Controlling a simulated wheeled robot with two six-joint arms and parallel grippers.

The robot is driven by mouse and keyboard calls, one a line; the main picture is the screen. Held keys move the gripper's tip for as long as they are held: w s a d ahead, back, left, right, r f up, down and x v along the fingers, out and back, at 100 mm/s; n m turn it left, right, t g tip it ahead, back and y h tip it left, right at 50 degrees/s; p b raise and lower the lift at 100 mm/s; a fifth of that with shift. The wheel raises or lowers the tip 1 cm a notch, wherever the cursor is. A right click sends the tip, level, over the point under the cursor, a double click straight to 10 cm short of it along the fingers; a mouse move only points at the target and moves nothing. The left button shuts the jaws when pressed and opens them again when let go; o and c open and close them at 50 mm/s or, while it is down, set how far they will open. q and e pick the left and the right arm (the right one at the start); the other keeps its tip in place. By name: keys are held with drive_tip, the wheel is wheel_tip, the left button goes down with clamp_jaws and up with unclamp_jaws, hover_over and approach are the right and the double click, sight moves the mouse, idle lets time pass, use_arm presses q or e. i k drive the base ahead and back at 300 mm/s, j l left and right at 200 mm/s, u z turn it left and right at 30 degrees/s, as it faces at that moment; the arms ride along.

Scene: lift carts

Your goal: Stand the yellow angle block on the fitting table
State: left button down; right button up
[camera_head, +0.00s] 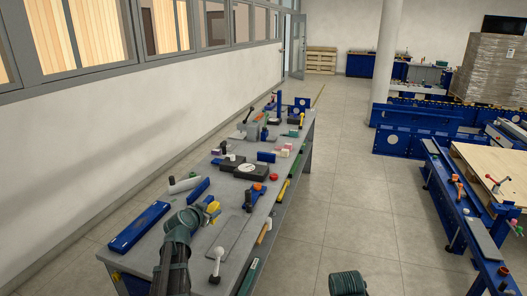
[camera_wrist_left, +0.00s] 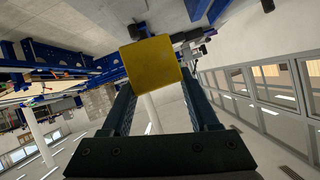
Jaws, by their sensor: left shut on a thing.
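The yellow angle block (camera_head: 213,208) shows small at the tip of my left gripper (camera_head: 207,213) in the head view, over the near part of the long grey-topped table (camera_head: 232,238). In the left wrist view the yellow block (camera_wrist_left: 151,66) sits between the two dark fingers of my left gripper (camera_wrist_left: 158,82), which is shut on it. One flat square face of the block fills the view there, so its angled shape is hidden. Whether it touches the tabletop cannot be told. Of my right arm only a dark link shows; its gripper is out of view.
A long blue block (camera_head: 140,227) lies at the table's left edge, and a smaller blue bar (camera_head: 199,188) lies behind my gripper. A white-knobbed lever (camera_head: 217,260) stands near the front. A flat grey plate (camera_head: 229,236) lies right of the gripper. Tools crowd the far part.

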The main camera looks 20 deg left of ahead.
sight(184, 199)
drive_tip(key=j+z, duration=0.2)
drive_tip(key=j, duration=0.5)
drive_tip(key=k+j+z, duration=0.1)
drive_tip(key=j+z, duration=0.15)
drive_tip(key=j, duration=0.4)
drive_tip(key=i+j, duration=0.1)
drive_tip(key=j, duration=0.2)
drive_tip(key=i+j+z, duration=0.1)
drive_tip(key=j, duration=0.25)
drive_tip(key=i+j, duration=0.1)
drive_tip(key=j, duration=0.2)
drive_tip(key=z, duration=0.05)
